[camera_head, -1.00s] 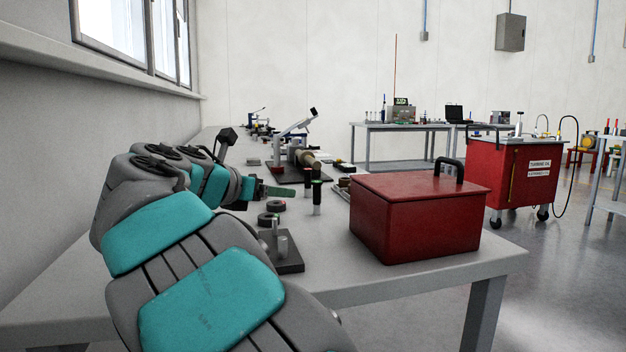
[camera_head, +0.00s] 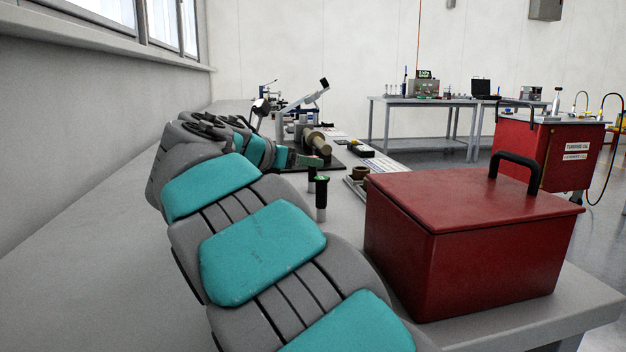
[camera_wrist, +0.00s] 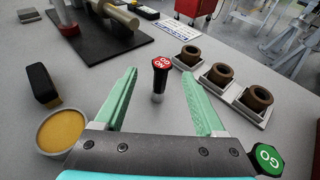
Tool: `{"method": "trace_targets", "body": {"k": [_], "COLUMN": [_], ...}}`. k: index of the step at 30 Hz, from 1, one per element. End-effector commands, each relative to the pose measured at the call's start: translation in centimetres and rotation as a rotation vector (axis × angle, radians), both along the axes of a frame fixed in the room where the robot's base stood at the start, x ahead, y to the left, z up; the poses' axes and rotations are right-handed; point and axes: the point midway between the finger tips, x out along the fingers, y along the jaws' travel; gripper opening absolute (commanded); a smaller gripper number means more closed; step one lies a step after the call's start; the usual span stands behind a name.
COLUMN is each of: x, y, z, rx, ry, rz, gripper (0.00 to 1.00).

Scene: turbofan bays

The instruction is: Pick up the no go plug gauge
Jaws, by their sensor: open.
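The no go plug gauge (camera_wrist: 160,75) stands upright on the bench in the wrist view. It has a red cap lettered NO GO, a black grip and a grey lower end. My gripper (camera_wrist: 159,73) is open, its two green fingers on either side of the gauge with gaps between. The gauge is not held. A second gauge with a green GO cap (camera_wrist: 268,159) is at the lower right, outside the right finger. In the head view the GO gauge (camera_head: 321,198) stands upright, with my gripper (camera_head: 302,160) beyond it.
Three brown bushings sit in trays (camera_wrist: 263,117) right of the gauge. A round orange-filled dish (camera_wrist: 62,131) and a black block (camera_wrist: 41,83) are at left. A dark base plate (camera_wrist: 92,45) with a fixture lies ahead. A red toolbox (camera_head: 470,250) stands at the bench's right edge.

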Motion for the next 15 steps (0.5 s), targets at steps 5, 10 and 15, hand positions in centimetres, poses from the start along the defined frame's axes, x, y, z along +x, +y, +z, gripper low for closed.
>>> {"method": "trace_targets", "body": {"k": [5, 10, 15], "x": [2.2, 3.6, 3.7], "y": [-1.4, -2.2, -2.2], "z": [-0.2, -0.7, -0.6], "rx": [0.0, -0.001, -0.002], "ry": [0.002, 0.001, 0.0], "rz": [-0.001, -0.001, -0.001], "gripper": [0.72, 0.72, 0.72]}}
